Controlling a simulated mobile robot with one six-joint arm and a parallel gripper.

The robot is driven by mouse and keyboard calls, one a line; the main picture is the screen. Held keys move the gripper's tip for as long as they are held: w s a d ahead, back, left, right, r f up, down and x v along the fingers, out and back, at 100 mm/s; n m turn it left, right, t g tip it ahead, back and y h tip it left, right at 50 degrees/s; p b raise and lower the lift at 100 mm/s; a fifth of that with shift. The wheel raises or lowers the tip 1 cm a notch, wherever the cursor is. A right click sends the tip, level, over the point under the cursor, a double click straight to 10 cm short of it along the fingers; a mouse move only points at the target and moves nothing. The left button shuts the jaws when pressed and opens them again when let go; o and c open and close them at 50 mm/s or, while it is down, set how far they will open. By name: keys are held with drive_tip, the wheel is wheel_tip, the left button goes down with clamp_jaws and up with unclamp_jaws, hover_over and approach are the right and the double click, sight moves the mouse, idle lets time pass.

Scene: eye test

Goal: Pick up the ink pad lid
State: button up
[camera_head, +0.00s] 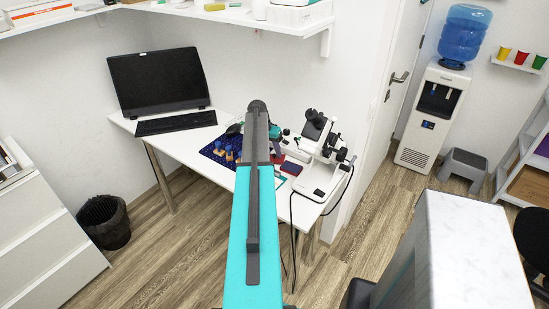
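My teal and grey arm reaches from the bottom of the picture up over the white desk (190,148). I cannot make out my gripper or its fingers; the arm hides the area behind it.
A white microscope (318,150) stands at the desk's right end, its cable hanging over the edge. A blue mat (212,150) with small orange and blue pieces lies left of my arm. A monitor (158,80) and black keyboard (175,122) stand at the left.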

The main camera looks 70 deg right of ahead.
drive_tip(key=shift+f, duration=0.3)
idle(0.4)
clamp_jaws()
